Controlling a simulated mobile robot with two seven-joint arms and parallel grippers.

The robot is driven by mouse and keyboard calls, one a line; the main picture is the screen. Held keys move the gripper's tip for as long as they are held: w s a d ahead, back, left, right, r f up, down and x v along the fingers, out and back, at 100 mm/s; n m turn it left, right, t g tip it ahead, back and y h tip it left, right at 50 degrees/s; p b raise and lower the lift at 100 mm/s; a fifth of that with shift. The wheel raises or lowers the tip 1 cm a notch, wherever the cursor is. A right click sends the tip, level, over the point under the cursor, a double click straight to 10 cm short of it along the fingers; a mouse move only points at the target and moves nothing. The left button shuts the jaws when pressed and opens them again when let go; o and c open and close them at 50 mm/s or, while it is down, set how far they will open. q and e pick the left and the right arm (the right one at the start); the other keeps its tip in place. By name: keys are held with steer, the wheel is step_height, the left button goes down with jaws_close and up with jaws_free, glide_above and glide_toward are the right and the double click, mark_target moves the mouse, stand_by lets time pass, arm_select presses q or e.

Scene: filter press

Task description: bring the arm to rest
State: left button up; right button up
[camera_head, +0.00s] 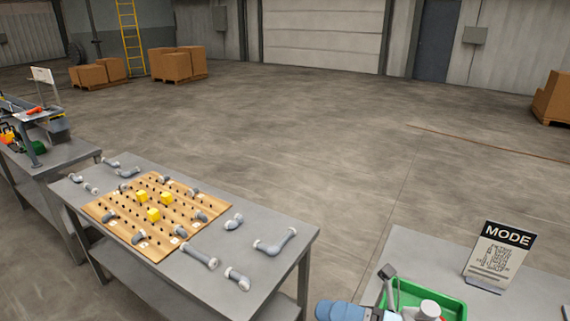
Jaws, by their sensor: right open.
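My right gripper (389,288) shows in part at the bottom edge of the head view, beside and partly over a green tray (455,302) on the grey table at the lower right. It is open, and I see nothing held in it. A blue and white part of my right arm lies just left of it, cut off by the frame's bottom edge. A white-grey round piece (430,308) shows at the tray. My left gripper is not in view.
A grey table (285,230) at the left carries a wooden peg board (160,243) with yellow blocks and several grey pipe fittings. A MODE sign (500,250) stands behind the tray. Cardboard boxes (175,66) stand far back. The floor between is clear.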

steer(key=w+d+f+m+t+h+p, duration=0.1)
steer(key=d+f+m+t+h, duration=0.45)
steer(key=m, duration=0.75)
steer(key=d+f+m+t+h+p, duration=0.15)
steer(key=f+m+t+h, duration=0.25)
steer(key=m+t+h, duration=0.55)
steer(key=s+d+f+m+g+h, duration=0.1)
steer(key=s+f+m+g, duration=0.1)
steer(key=f+m, duration=0.3)
steer(key=s+d+f+m+g+h+p, duration=0.1)
steer(key=s+d+f+m+g, duration=0.1)
steer(key=s+f+m, duration=0.3)
steer(key=s+d+f+m+g+h, duration=0.1)
steer(key=s+f+m+g, duration=0.3)
steer(key=f+m, duration=0.1)
steer(key=shift+s+d+f, duration=0.25)
steer(key=shift+f, duration=0.4)
